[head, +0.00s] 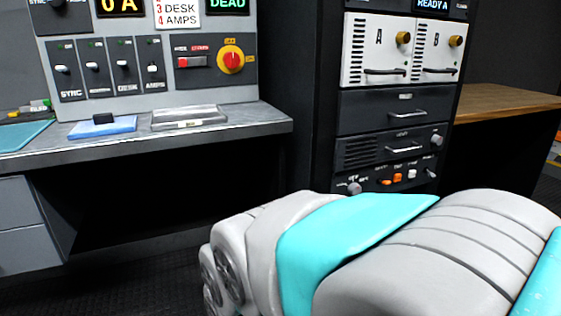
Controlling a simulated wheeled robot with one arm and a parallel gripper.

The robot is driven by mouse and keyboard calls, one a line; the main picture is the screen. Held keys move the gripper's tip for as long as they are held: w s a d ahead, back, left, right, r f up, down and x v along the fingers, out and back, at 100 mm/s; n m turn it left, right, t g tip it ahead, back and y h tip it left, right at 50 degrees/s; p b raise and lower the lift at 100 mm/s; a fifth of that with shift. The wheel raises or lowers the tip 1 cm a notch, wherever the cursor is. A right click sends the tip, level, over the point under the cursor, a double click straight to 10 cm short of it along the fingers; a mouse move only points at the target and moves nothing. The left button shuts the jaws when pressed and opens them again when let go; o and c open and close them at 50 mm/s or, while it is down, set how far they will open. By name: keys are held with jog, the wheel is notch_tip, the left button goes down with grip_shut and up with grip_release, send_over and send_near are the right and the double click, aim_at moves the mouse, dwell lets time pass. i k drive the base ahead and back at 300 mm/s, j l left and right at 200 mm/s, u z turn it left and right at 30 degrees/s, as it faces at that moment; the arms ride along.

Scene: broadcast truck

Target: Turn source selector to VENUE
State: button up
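No control carries a readable VENUE label in the head view, so I cannot tell for certain which one is the source selector. A red rotary knob on a yellow round plate (231,59) sits at the right of the grey console panel, with small unreadable labels above and below it. A grey knob (354,188) and another small knob (430,172) sit on the rack's lowest visible panel, their labels too small to read. My arm, grey and teal, fills the lower right. My gripper is not in view.
The console panel has several breaker switches (95,66) and displays reading "0 A" (120,6) and "DEAD" (228,4). A blue pad (103,127) and a grey box (190,117) lie on the desk (265,120). The rack (326,120) stands right, beside a wooden counter (505,101).

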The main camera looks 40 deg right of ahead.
aim_at(354, 188)
jog(key=z, duration=1.85)
jog(key=l+u, duration=0.7)
jog(key=u, duration=0.2)
jog(key=l+u, duration=0.45)
jog(key=k+j, duration=0.05)
jog(key=j, duration=0.05)
